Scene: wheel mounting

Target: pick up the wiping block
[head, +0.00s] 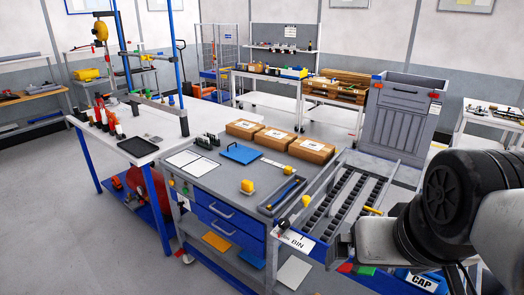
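No object is clearly marked as the wiping block. A small yellow block (247,187) sits on the grey workbench top (215,182), left of a long grey tray (268,208). A second small yellow piece (288,171) is at the tray's far end. A blue flat board with a dark handle (240,153) lies farther back on the bench. I cannot tell which of these is the wiping block. My gripper (343,246) is at the lower right, in front of the roller rack and right of the yellow block, apart from it. Its fingers are small and partly hidden.
Brown boxes (311,151) stand along the bench's back. A roller rack (350,195) and a sign reading BIN (297,241) are at the right. Open floor lies left.

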